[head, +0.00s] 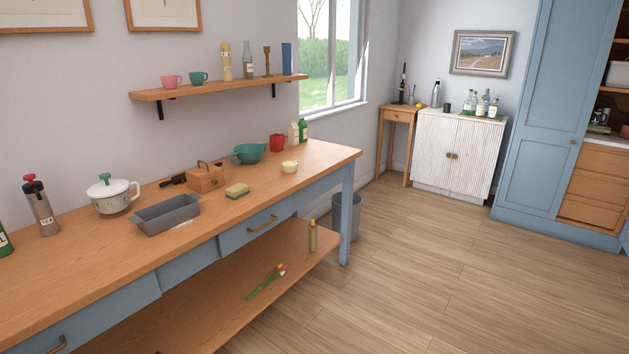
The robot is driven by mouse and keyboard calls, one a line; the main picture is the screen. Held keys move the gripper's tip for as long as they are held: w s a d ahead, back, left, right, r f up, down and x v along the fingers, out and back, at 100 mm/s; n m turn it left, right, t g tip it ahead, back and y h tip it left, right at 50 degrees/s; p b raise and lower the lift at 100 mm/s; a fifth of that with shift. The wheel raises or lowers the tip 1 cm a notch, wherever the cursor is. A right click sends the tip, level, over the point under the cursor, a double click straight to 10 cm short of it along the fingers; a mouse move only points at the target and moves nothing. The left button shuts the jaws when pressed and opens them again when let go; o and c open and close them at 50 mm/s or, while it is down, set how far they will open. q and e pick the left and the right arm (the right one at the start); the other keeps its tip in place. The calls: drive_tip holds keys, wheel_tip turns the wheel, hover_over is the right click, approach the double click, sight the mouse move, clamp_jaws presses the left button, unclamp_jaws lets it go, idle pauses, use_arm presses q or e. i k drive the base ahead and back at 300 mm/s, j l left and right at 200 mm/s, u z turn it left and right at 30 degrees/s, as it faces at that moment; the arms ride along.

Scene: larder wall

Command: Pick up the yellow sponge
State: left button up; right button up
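The yellow sponge (237,190), with a green layer, lies flat on the wooden top of the long blue table (100,256), near its front edge. It sits to the right of a grey loaf tin and in front of a small wooden box, apart from both. Neither of my grippers shows in the head view.
A lidded white pot (112,196) and grinder (41,208) stand left. A shelf (220,87) hangs above. The floor (420,250) right is clear.

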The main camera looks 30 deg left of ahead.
sight(235, 191)
drive_tip(key=i+j+u, duration=0.15)
drive_tip(key=i+u, duration=0.65)
drive_tip(key=i, duration=0.15)
drive_tip(key=i+l+u, duration=0.25)
drive_tip(key=i+u, duration=0.15)
drive_tip(key=i+l+u, duration=0.45)
drive_tip(key=i+j, duration=0.1)
